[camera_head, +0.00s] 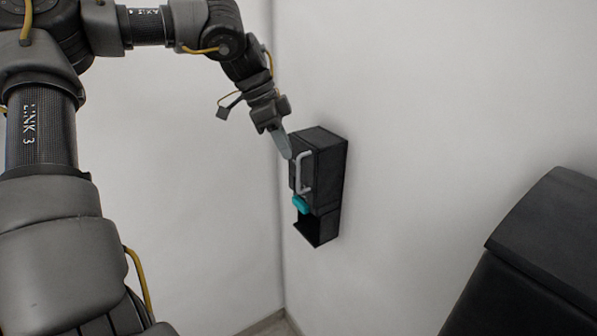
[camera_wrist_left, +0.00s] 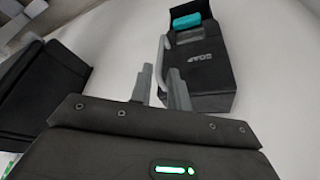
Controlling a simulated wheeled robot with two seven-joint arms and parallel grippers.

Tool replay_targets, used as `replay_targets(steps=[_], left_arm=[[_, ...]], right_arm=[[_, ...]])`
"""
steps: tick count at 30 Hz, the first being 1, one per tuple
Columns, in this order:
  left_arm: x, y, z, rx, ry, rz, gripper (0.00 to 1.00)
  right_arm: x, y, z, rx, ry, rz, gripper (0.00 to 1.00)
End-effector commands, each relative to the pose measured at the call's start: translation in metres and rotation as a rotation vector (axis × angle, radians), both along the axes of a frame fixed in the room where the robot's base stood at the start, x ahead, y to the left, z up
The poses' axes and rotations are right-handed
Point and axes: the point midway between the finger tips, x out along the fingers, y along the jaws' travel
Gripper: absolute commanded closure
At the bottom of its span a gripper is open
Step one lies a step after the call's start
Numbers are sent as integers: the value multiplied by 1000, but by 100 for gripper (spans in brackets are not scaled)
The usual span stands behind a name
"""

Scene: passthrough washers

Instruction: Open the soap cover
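The soap box (camera_head: 326,172) is a black wall-mounted box with a grey bar handle (camera_head: 303,170) on its front cover. A teal piece (camera_head: 301,205), perhaps the soap, shows at the box's lower opening. In the left wrist view the box (camera_wrist_left: 205,72) appears upside down, with its lettering, the handle (camera_wrist_left: 164,55) and the teal piece (camera_wrist_left: 186,20). My left gripper (camera_head: 285,145) is at the upper end of the handle. Its fingers (camera_wrist_left: 160,88) are apart, with the handle's near end showing between them; contact cannot be told. My right gripper is out of view.
A larger black box (camera_head: 540,250) stands out from the wall at the right of the head view. A dark box (camera_wrist_left: 45,95) also shows at the left of the wrist view. A wall corner lies just left of the soap box; the wall between is bare.

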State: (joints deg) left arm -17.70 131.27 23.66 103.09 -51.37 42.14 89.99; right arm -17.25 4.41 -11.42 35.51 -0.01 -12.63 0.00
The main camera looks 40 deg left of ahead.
Motion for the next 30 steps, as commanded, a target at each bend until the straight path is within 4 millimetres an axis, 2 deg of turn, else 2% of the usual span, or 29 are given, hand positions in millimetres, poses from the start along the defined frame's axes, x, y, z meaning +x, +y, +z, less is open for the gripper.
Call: replay_targets(steps=[6, 13, 18, 25, 26, 30], left_arm=[[10, -12, -37, -2, 5, -1, 82], [17, -21, -66, -1, 3, 1, 82], [19, -24, -74, -1, 0, 1, 82], [20, -24, -75, -1, -2, 1, 82], [20, -24, -75, -1, -2, 1, 83], [20, -24, -75, -1, -2, 1, 100]], right_arm=[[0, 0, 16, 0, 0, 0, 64], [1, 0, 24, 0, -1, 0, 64], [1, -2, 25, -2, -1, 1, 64], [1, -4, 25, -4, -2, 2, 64], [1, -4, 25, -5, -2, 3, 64], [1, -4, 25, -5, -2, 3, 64]])
